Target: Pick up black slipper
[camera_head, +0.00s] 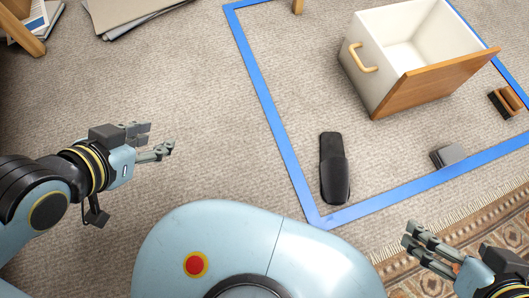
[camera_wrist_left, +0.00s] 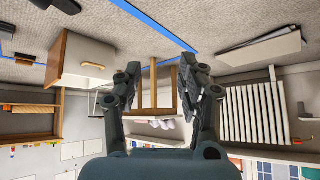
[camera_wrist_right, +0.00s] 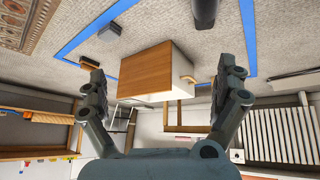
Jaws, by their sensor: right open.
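The black slipper (camera_head: 333,168) lies on the carpet just inside the near left corner of the blue tape outline. It shows in part at the top of the left wrist view (camera_wrist_left: 66,5) and as a dark shape in the right wrist view (camera_wrist_right: 295,79). My left gripper (camera_head: 160,141) is left of the slipper, outside the tape, open and empty. My right gripper (camera_head: 421,246) is at the lower right near the patterned rug, open and empty, apart from the slipper. Nothing covers the slipper in the head view.
Blue tape (camera_head: 268,105) marks the floor. A white drawer with a wooden front (camera_head: 436,80) stands inside it. A grey block (camera_head: 447,156) and a brown brush-like item (camera_head: 508,102) lie at the right. A patterned rug (camera_head: 485,222) is at lower right. Flat cardboard (camera_head: 125,12) lies at the top left.

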